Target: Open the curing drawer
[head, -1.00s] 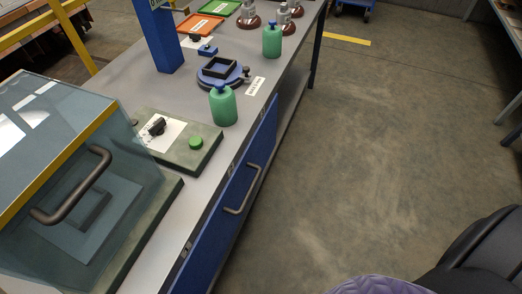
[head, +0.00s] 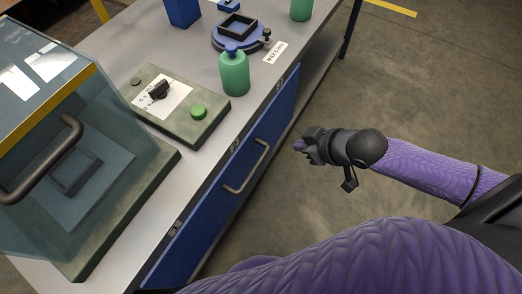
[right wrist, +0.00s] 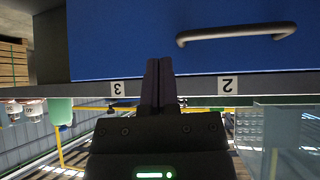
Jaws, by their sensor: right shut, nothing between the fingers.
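The curing drawer is not named in the frames. A blue drawer front (head: 220,190) with a grey bar handle (head: 247,166) is set in the side of the workbench, and it looks shut. In the right wrist view the blue front (right wrist: 120,40) and its handle (right wrist: 237,35) show upside down, with labels "3" (right wrist: 118,88) and "2" (right wrist: 227,83) along the bench edge. My right gripper (head: 299,146) is to the right of the handle, apart from it. Its fingers (right wrist: 159,82) are shut and empty. My left gripper is not in view.
A clear guarded box (head: 70,150) with a yellow edge and dark handle stands on the bench at left. A control panel (head: 170,105) with a green button, a green bottle (head: 234,75) and a blue round fixture (head: 238,32) share the top. Open floor (head: 420,100) lies right.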

